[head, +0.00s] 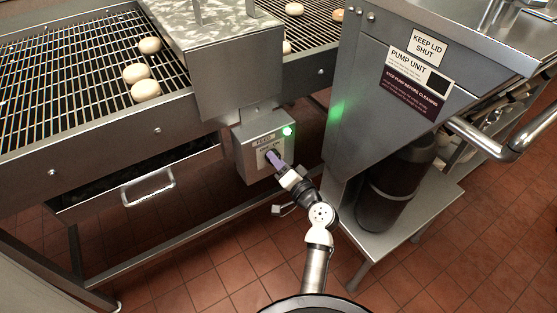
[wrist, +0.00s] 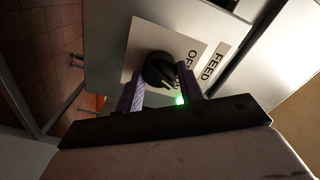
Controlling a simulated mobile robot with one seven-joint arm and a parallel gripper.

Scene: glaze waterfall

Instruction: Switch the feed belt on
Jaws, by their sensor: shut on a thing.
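The grey feed control box (head: 250,157) hangs below the metal hood beside the belt. A green lamp (head: 288,131) glows at its upper right corner, and green light also shows in the wrist view (wrist: 180,99). My gripper (head: 272,158) is at the front of the box, its purple fingers (wrist: 160,90) shut on the black rotary knob (wrist: 157,69). The knob sits on a pale plate (wrist: 143,42) marked OFF, with a second word partly hidden by a finger. A FEED label (wrist: 214,62) is beside it. I cannot tell exactly where the knob points.
The wire belt (head: 75,85) carries several pale dough rounds (head: 145,90). A drawer with a handle (head: 148,187) is below it. The pump unit cabinet (head: 400,75) stands close to the right of my arm, over a dark cylinder (head: 395,185). Tiled floor is open in front.

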